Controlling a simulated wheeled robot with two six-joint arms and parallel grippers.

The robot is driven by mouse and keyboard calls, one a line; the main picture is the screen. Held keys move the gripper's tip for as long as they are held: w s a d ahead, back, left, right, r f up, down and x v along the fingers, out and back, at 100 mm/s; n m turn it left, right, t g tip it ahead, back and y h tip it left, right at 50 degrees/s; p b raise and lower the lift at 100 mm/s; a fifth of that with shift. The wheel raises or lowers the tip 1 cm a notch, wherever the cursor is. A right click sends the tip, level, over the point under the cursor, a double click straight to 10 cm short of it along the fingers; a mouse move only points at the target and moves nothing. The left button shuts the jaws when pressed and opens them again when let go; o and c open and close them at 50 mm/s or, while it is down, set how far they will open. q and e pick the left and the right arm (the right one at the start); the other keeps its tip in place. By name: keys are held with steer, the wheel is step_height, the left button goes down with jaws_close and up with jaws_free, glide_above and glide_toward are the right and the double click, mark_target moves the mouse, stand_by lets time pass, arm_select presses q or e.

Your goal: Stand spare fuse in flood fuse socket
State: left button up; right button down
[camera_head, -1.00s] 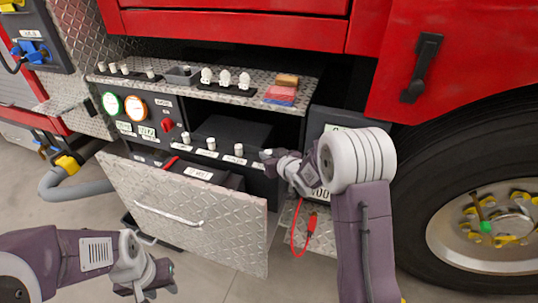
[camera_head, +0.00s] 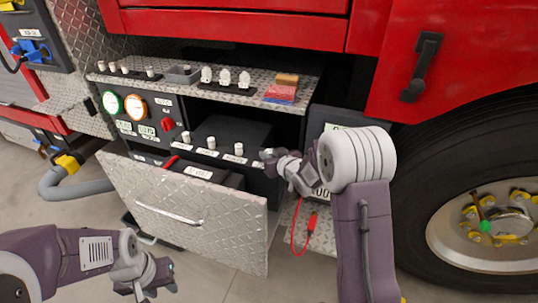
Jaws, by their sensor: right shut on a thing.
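My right gripper (camera_head: 272,156) is shut on a small pale piece, probably the fuse, at the right end of the fuse row on the panel ledge. The gripper hides most of that piece, and I cannot tell whether it sits in a socket. Three white fuses stand upright to its left: one (camera_head: 186,137), a second (camera_head: 211,142) and a third (camera_head: 239,149), each above a small label too small to read. More small fuses (camera_head: 112,66) stand on the upper shelf at left. My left gripper (camera_head: 155,280) hangs low at left, away from the panel; its jaw opening is unclear.
A pulled-out metal drawer front (camera_head: 185,212) stands below the panel. A red cable (camera_head: 297,232) hangs beside my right arm. The wheel (camera_head: 480,200) is at right.

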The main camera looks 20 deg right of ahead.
steer(key=c, duration=0.7)
jaws_free()
steer(key=shift+c, duration=0.2)
steer(key=p+v, duration=0.2)
steer(key=v, duration=0.8)
steer(key=shift+p, duration=0.35)
steer(key=shift+a, duration=0.1)
stand_by(0.3)
